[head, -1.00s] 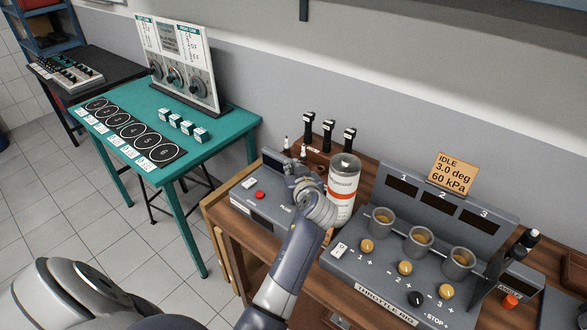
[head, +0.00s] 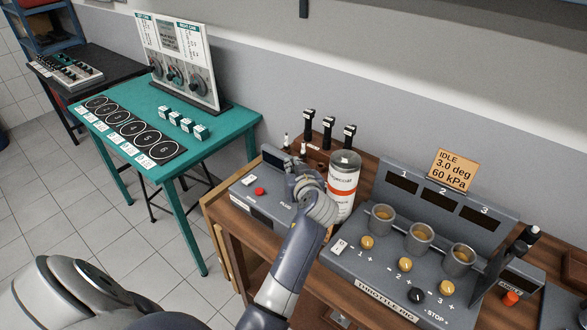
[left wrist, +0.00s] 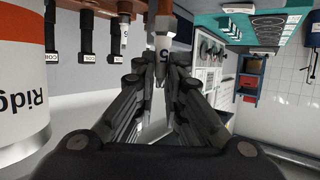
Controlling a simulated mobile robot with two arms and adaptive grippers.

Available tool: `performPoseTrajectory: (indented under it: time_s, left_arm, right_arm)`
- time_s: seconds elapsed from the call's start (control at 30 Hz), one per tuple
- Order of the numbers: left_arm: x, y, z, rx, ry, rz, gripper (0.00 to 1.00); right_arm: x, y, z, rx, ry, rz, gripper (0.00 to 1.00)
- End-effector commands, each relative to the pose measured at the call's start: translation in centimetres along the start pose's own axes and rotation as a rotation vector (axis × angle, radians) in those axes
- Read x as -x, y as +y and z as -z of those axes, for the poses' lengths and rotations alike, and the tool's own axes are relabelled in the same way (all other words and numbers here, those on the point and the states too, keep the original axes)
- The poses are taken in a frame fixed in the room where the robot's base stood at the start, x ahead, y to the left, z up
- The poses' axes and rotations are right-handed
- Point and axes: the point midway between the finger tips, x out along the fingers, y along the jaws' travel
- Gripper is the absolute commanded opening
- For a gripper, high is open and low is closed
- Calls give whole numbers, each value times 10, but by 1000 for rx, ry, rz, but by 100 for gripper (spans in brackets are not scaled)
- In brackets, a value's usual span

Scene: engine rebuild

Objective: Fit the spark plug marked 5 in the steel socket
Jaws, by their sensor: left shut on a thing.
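In the head view my left gripper (head: 305,180) is beside the grey plug box (head: 250,208), mostly hidden by my own wrist. A plug with a white top (head: 303,149) shows just behind it at the wooden rack (head: 318,157). I cannot tell whether plug 5 touches the rack. I cannot make out the steel socket. My right gripper is out of view.
A white can with an orange band (head: 342,185) stands close right of my left gripper. Several black coils (head: 328,130) stand behind. The throttle rig (head: 390,265) fills the bench to the right. A green table (head: 185,95) with small boxes is at the left.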

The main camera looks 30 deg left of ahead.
Motion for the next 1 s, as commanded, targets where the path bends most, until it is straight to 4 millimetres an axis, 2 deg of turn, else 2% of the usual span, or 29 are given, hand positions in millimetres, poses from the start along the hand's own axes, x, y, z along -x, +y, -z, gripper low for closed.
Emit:
performPoseTrajectory:
  time_s: [1.0]
  left_arm:
    - [-1,0,-3,1,1,0,0]
  right_arm:
    - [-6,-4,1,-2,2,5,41]
